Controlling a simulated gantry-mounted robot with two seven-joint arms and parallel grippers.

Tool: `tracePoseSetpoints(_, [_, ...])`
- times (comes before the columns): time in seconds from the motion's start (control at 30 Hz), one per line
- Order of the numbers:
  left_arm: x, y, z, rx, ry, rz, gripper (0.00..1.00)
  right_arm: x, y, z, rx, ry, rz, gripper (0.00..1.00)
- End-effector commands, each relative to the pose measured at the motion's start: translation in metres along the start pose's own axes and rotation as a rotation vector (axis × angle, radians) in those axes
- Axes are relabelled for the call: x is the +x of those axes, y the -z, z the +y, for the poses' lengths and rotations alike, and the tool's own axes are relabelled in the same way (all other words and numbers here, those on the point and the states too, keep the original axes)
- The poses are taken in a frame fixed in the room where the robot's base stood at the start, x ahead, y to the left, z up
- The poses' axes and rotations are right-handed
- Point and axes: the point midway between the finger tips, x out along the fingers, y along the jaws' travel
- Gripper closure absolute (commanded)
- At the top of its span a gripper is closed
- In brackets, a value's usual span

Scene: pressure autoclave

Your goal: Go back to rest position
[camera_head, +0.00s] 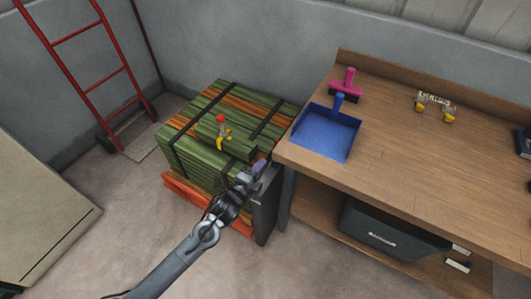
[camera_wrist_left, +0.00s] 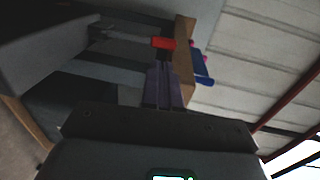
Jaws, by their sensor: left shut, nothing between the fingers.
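My left gripper (camera_head: 259,168) is in front of the bench's left end, beside the stack of green planks. Its purple fingers also show in the left wrist view (camera_wrist_left: 164,88), close together with nothing between them. A small object with a red top and yellow part (camera_head: 221,130) is at the top of the stack, apart from the gripper. A red piece (camera_wrist_left: 163,42) shows just beyond the fingertips in the wrist view; I cannot tell what it belongs to. My right gripper is in neither view.
A strapped stack of green and orange planks (camera_head: 205,105) stands left of the wooden workbench (camera_head: 400,140). On the bench are a blue dustpan (camera_head: 325,133), a pink brush (camera_head: 346,82) and small yellow-and-clear items (camera_head: 449,116). A red ladder-like frame (camera_head: 85,75) leans at the back left. Open floor lies in front.

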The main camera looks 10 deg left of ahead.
Motion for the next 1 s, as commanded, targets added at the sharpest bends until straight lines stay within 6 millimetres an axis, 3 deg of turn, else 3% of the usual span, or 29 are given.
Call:
tracePoseSetpoints(0.2, [-0.040, 0.000, -0.001, 0.000, -0.001, 0.001, 1.00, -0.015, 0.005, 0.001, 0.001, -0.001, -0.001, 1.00])
tracePoseSetpoints(0.5, [-0.063, 0.001, 0.001, -0.001, -0.001, 0.000, 1.00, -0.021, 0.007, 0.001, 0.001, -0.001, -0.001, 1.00])
tracePoseSetpoints(0.67, [-0.079, 0.009, 0.020, -0.024, -0.044, 0.003, 1.00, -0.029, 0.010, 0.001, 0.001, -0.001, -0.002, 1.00])
tracePoseSetpoints(0.8, [-0.111, 0.026, 0.037, -0.106, -0.100, -0.011, 1.00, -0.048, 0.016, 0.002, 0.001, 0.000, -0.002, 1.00])
tracePoseSetpoints(1.0, [-0.182, 0.044, 0.016, -0.368, -0.237, -0.107, 1.00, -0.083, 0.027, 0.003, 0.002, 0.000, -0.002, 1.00])
